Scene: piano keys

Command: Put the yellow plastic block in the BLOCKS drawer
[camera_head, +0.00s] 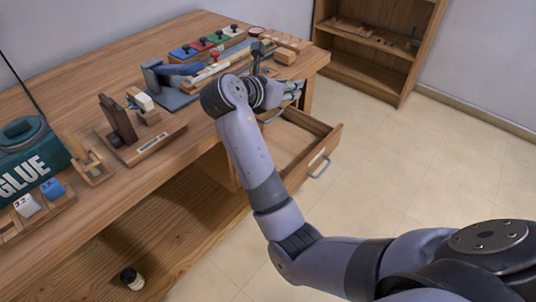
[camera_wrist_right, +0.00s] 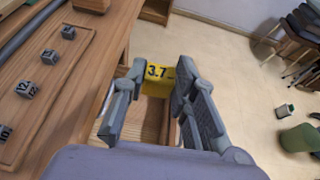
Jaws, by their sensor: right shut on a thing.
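The yellow block (camera_wrist_right: 158,80), marked 3.7, is between the fingers of my right gripper (camera_wrist_right: 159,84) in the right wrist view. The gripper is shut on it. In the head view my right gripper (camera_head: 290,90) is at the bench's right edge, partly hidden by my wrist, and the block cannot be made out. An open drawer (camera_head: 325,152) sticks out of the bench below the gripper. Its front has a pale label too small to read. In the wrist view the drawer (camera_wrist_right: 148,128) shows beneath and behind the block. My left gripper is not in view.
A shelf (camera_head: 375,65) stands behind. The floor right of the drawer is clear.

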